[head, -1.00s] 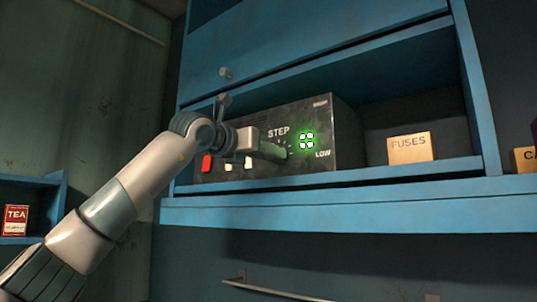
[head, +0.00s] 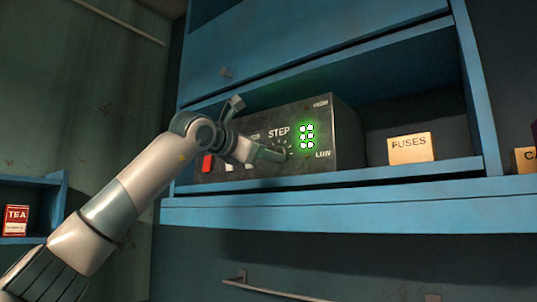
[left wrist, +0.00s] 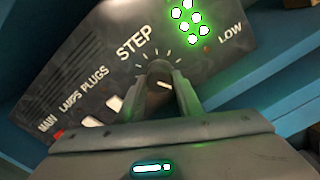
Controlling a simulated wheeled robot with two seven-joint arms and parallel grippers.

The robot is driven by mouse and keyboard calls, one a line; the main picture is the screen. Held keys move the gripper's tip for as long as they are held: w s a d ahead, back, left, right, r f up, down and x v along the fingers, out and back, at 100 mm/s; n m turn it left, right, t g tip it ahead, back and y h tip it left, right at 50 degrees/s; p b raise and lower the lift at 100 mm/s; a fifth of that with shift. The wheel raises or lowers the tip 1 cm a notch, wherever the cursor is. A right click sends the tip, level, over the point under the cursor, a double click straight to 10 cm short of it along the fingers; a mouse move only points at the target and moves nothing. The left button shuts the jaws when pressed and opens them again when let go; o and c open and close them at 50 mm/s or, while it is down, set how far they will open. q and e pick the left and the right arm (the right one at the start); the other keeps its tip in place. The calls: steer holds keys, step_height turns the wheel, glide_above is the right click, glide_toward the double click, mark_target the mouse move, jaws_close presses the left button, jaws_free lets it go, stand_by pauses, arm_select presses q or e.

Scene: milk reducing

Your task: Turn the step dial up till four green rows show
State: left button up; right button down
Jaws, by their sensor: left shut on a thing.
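The dark step panel (head: 325,130) sits on the blue shelf, with "STEP", "HIGH" and "LOW" lettering. Three green rows (head: 307,136), each of two lights, glow above "LOW". These green lights also show at the top of the left wrist view (left wrist: 188,22). My left gripper (head: 282,154) reaches in from the left and is shut on the step dial (left wrist: 158,72), just left of the lights. The fingers cover much of the dial, and tick marks fan around it. My right gripper is in neither view.
A red switch (head: 207,163) and white switches are on the panel's lower left, close to my left wrist. A fuses box (head: 411,148) stands to the right on the same shelf. The blue shelf edge (head: 350,181) runs below the panel.

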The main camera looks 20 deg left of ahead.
arm_select(q)
steer(key=shift+r, duration=0.1)
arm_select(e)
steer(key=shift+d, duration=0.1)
arm_select(q)
steer(key=o, duration=1)
steer(key=shift+o, duration=0.2)
steer(key=shift+s, duration=0.15)
arm_select(e)
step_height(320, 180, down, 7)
steer(key=b, duration=0.7)
arm_select(q)
steer(key=v, duration=1.7)
steer(key=shift+b, duration=0.4)
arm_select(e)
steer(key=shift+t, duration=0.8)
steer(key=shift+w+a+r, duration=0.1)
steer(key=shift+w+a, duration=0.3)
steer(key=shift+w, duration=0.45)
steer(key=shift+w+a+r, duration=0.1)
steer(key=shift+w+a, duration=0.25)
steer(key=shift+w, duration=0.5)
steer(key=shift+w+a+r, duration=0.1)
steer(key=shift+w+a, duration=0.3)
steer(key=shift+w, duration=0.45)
arm_select(q)
steer(key=shift+s+a, duration=0.1)
